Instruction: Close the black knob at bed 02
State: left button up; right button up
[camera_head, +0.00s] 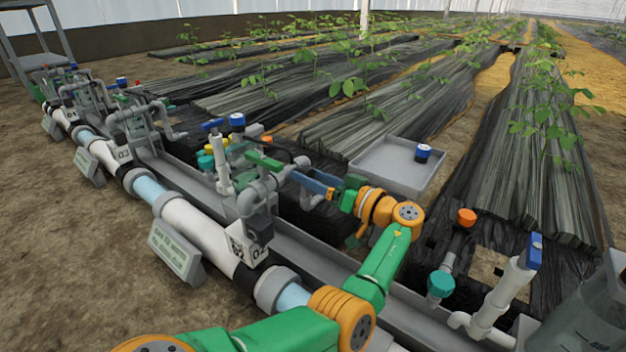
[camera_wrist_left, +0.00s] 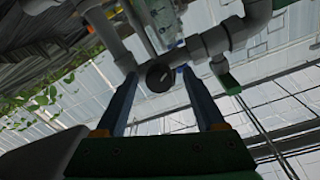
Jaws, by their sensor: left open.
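The black knob (camera_wrist_left: 160,76) is round and sits on grey pipework in the left wrist view, with a pale mark on its face. My left gripper (camera_head: 303,186) is open, its blue fingers pointing at the bed 02 pipework in the head view. In the left wrist view its fingers stand on either side of the knob, with visible gaps; whether the tips reach its depth I cannot tell. The 02 label (camera_head: 238,250) is on the large pipe below this pipework. In the head view I cannot make out the knob clearly. My right gripper is not in view.
A green lever (camera_head: 263,160) and a blue-capped fitting (camera_head: 237,121) are close to my left gripper. A grey tray (camera_head: 371,168) holds a blue-and-black cap (camera_head: 423,153). White pipe with a blue handle (camera_head: 535,251) stands at right. A grey trough runs along the pipe.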

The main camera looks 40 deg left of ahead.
pick_arm(q)
grip_shut()
